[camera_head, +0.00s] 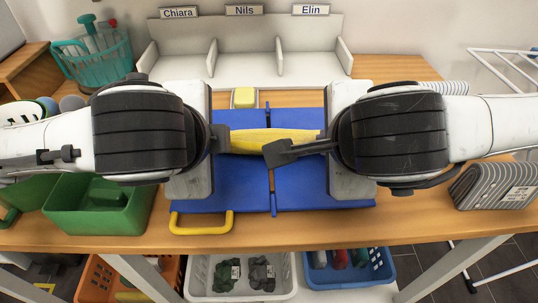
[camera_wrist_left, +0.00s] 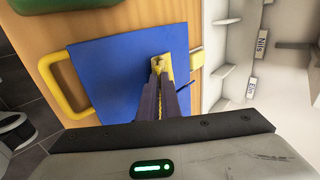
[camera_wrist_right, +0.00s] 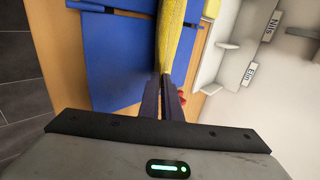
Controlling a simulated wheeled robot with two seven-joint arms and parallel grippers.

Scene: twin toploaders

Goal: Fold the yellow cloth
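The yellow cloth (camera_head: 272,136) is a narrow, bunched band running left to right across the upper part of the blue folding board (camera_head: 300,187). My left gripper (camera_head: 224,139) is at its left end. In the left wrist view its fingers (camera_wrist_left: 158,66) are together on the cloth (camera_wrist_left: 168,68). My right gripper (camera_wrist_right: 164,78) is at the other end, its fingers together at the cloth (camera_wrist_right: 172,45) in the right wrist view. In the head view my right arm hides that end. The board lies flat, with a yellow handle (camera_head: 202,227) at its front left.
A small yellow block (camera_head: 244,97) sits behind the board. Name-labelled compartments (camera_head: 245,60) stand at the back. A green bin (camera_head: 100,212) is left, a teal basket (camera_head: 92,55) back left, a striped grey item (camera_head: 492,187) right. Baskets (camera_head: 240,290) stand below the table.

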